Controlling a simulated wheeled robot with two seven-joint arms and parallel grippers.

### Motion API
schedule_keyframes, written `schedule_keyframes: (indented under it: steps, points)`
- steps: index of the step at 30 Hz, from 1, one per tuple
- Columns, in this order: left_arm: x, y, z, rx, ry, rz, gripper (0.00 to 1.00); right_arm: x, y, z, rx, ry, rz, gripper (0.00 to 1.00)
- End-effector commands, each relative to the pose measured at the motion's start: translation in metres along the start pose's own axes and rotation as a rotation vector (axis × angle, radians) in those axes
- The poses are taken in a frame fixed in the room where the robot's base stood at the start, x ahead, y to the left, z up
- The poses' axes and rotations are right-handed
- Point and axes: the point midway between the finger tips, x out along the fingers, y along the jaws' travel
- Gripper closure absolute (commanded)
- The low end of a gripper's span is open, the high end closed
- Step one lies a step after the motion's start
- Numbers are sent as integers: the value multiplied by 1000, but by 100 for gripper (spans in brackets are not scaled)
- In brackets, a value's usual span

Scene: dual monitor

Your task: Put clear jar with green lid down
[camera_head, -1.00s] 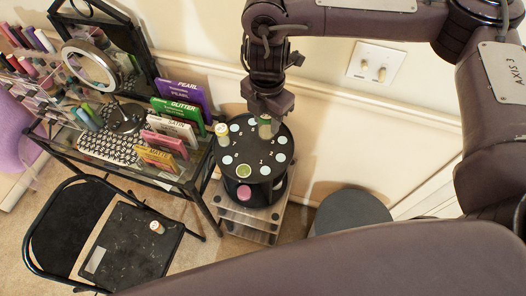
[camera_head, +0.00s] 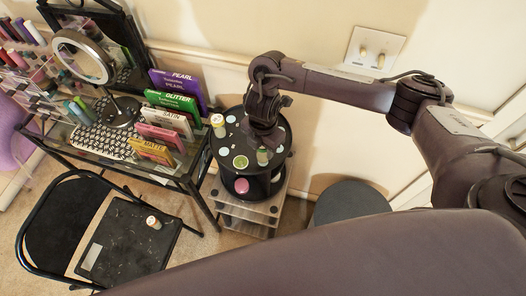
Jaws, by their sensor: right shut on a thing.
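My right gripper (camera_head: 263,143) reaches down over a round black turntable (camera_head: 275,177) with numbered pale round spots. It is shut on a small clear jar (camera_head: 262,157) with a greenish look, and its fingers hide part of the jar. The jar is at the turntable's front right, close above or on its top; I cannot tell whether it touches. A flat lime-green disc (camera_head: 241,162) shows on the turntable just left of the jar. My left gripper is not in view.
A yellowish-lidded jar (camera_head: 218,125) stands at the turntable's left edge. Another small jar (camera_head: 153,222) is on the black folding chair (camera_head: 115,245). Upright colour-labelled boxes (camera_head: 177,103) stand on the glass desk to the left. A dark round stool (camera_head: 350,203) stands at right.

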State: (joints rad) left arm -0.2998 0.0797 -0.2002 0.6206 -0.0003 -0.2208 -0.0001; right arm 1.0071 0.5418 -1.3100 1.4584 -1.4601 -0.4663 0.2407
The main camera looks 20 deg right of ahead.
Motion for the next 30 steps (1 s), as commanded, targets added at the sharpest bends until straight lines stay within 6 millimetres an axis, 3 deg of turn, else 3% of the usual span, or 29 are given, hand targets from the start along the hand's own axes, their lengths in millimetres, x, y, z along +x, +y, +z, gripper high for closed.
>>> schedule_keyframes:
  steps: [1,4,17,18,22,30]
  points:
    - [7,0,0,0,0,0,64,14,-1,-1,3,3,-3,85]
    - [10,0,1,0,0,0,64,22,0,-1,2,2,-1,85]
    - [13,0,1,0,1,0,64,27,0,0,1,0,-1,85]
    - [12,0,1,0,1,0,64,26,0,0,1,0,-1,59]
    - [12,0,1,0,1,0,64,26,0,0,1,0,-1,42]
    - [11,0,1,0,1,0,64,25,0,0,1,0,0,42]
